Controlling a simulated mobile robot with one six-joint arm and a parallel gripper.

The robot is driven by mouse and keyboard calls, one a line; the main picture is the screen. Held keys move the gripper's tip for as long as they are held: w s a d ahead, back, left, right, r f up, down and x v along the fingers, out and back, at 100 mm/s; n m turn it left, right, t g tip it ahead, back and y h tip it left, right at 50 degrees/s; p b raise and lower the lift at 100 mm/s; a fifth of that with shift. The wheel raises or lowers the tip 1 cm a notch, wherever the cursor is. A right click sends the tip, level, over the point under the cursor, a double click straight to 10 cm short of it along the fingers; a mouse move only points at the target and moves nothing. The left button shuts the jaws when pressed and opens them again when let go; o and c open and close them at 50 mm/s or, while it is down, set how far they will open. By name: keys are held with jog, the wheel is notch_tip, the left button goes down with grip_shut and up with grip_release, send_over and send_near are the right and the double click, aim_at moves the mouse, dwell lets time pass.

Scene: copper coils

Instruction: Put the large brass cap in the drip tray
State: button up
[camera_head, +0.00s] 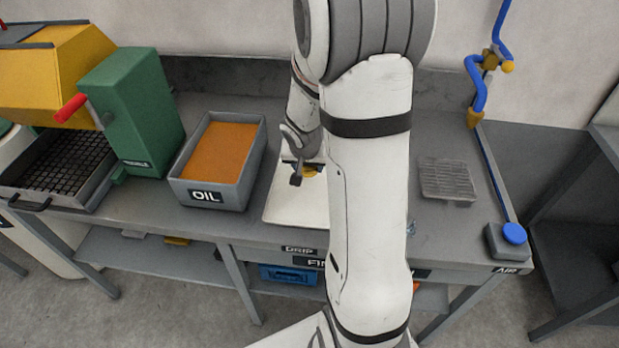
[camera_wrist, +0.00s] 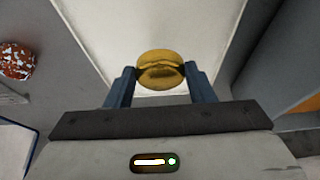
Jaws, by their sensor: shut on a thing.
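The large brass cap (camera_wrist: 160,64) is round and gold, held between the two blue-grey fingers of my gripper (camera_wrist: 159,82) in the wrist view. In the head view the cap (camera_head: 311,173) shows as a small gold patch beside my gripper (camera_head: 303,171), partly hidden by my arm. The drip tray (camera_head: 284,208) is a shallow white tray, with a DRIP label at the bench edge in front of it. The tray (camera_wrist: 205,24) also lies behind the cap in the wrist view. The cap is over the tray; its height above the floor is hard to tell. My arm hides the tray's right part.
A grey OIL bin (camera_head: 177,182) with orange contents stands left of the tray. Further left are a green box (camera_head: 137,115) and a dark mesh basket (camera_head: 60,165). A ribbed grey plate (camera_head: 446,180) lies right of my arm. A reddish speckled clump (camera_wrist: 15,61) shows in the wrist view.

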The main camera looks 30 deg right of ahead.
aim_at(309, 176)
jog(key=shift+d+f+b, duration=0.15)
jog(key=shift+f+b, duration=0.4)
jog(key=shift+f, duration=0.7)
jog(key=shift+d+f+b, duration=0.1)
jog(key=shift+f+b, duration=0.45)
jog(key=shift+f, duration=0.7)
jog(key=shift+f, duration=0.1)
jog(key=o, duration=1.1)
jog(key=p+v, duration=0.4)
jog(key=v, duration=0.8)
jog(key=s+a+r+n, duration=0.2)
jog(key=s+a+r, duration=0.1)
jog(key=s, duration=0.2)
jog(key=s+a+r+n+y, duration=0.1)
jog(key=s+a+r+n, duration=0.1)
jog(key=s+a+r, duration=0.2)
jog(key=s+a+r+n+y, duration=0.1)
jog(key=s+a+r+n, duration=0.1)
jog(key=s, duration=0.5)
jog(key=shift+a+r+n+g, duration=0.35)
jog(key=shift+a+r, duration=0.4)
jog(key=shift+r, duration=0.3)
